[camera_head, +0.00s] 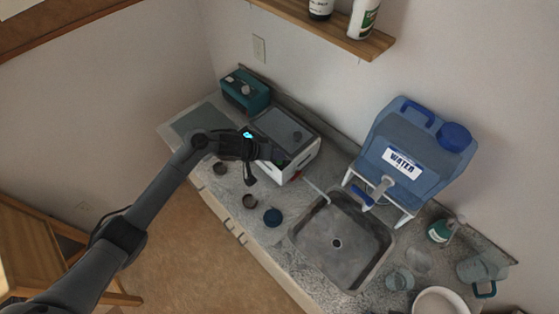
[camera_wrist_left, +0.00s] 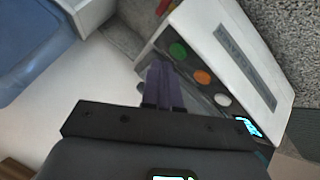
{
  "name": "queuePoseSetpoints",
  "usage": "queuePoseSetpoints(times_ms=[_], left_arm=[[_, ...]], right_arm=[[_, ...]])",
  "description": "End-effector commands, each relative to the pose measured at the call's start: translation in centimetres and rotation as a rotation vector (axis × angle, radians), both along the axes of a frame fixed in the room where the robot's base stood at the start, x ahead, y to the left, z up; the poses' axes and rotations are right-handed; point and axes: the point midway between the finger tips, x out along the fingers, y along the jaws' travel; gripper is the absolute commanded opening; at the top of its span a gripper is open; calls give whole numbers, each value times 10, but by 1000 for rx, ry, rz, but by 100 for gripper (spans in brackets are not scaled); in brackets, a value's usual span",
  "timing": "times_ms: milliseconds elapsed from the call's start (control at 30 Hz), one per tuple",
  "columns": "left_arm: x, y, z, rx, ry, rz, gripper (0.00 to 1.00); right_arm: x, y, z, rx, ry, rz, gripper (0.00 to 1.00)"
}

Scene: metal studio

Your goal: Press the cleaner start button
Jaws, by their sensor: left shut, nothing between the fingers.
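The cleaner (camera_head: 298,172) is a white box with a dark grey lid, on the counter left of the sink. In the left wrist view its front panel (camera_wrist_left: 283,95) carries a green button (camera_wrist_left: 178,49), an orange button (camera_wrist_left: 203,77) and a white button (camera_wrist_left: 222,100) in a row. Which one is the start button is not labelled legibly. My left gripper (camera_head: 274,154) is at the cleaner's front and partly hides the panel. Its shut, empty fingers (camera_wrist_left: 161,70) end close to the green button; I cannot tell whether they touch it. My right gripper is out of view.
A teal box (camera_head: 245,92) stands behind left of the cleaner. Small dark round containers (camera_head: 272,217) lie along the counter's front. The sink (camera_head: 342,239) and a blue water jug (camera_head: 405,160) on a white stand are to the right. A wooden shelf (camera_head: 335,33) hangs above.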

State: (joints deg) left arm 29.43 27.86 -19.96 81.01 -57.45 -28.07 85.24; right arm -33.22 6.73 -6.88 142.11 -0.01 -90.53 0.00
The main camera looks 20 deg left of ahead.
Motion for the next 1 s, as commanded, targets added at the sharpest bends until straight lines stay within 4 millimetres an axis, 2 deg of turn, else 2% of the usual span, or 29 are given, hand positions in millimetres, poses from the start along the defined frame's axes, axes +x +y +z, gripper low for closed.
queuePoseSetpoints(times_ms=[1000], left_arm=[[0, 0, -9, 0, 0, 0, 0]], right_arm=[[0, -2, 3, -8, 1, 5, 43]])
